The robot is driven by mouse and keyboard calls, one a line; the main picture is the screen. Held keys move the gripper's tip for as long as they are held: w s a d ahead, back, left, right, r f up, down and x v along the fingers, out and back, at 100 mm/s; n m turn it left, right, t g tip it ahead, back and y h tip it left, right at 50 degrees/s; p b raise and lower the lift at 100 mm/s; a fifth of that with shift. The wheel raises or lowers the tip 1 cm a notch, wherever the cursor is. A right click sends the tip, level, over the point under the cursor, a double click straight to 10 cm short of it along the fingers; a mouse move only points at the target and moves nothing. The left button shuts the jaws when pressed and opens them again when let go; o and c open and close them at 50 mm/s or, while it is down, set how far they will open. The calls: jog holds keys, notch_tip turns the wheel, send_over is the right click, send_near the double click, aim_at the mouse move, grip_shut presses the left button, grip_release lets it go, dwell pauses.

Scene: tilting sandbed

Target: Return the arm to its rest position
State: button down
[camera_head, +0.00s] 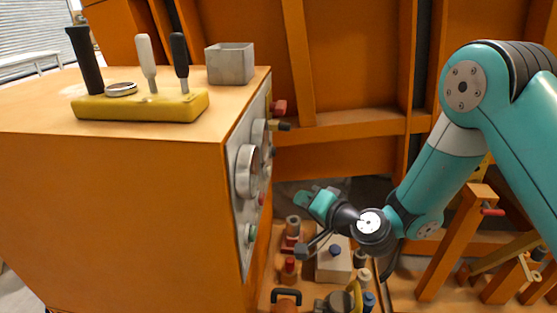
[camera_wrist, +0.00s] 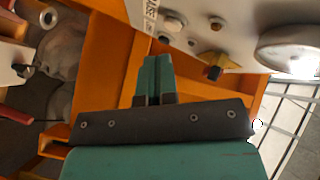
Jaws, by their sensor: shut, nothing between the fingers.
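My teal arm (camera_head: 437,165) comes in from the right in the head view and reaches down and left. My gripper (camera_head: 304,198) is at its end, in the gap to the right of the orange cabinet's control panel (camera_head: 245,190). In the wrist view, my gripper (camera_wrist: 152,68) shows two teal fingers pressed together, with nothing between them. The panel, with its knobs and dials, lies above and to the right of the fingers in that view. The fingers look apart from it, but the exact distance is unclear.
The orange cabinet (camera_head: 120,200) fills the left. On its top are a yellow block with levers (camera_head: 140,106) and a grey open box (camera_head: 230,64). Several fittings, including a pale box (camera_head: 333,266), crowd the area below my gripper. Orange beams (camera_head: 455,245) stand under my arm.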

jog(key=s+r+n+g, duration=0.7)
jog(key=s+r, duration=0.3)
jog(key=r, duration=0.1)
jog(key=s+d+r+n+g+h, duration=0.1)
jog(key=s+d+r+g+h, duration=0.1)
jog(key=s+d, duration=0.4)
jog(key=s+d+r+n+g+h, duration=0.1)
jog(key=s+d+r+g+h, duration=0.1)
jog(key=s+d+h, duration=0.2)
jog(key=s+d, duration=0.3)
jog(key=s, duration=0.5)
jog(key=shift+d+r+n, duration=0.2)
jog(key=shift+n, duration=0.2)
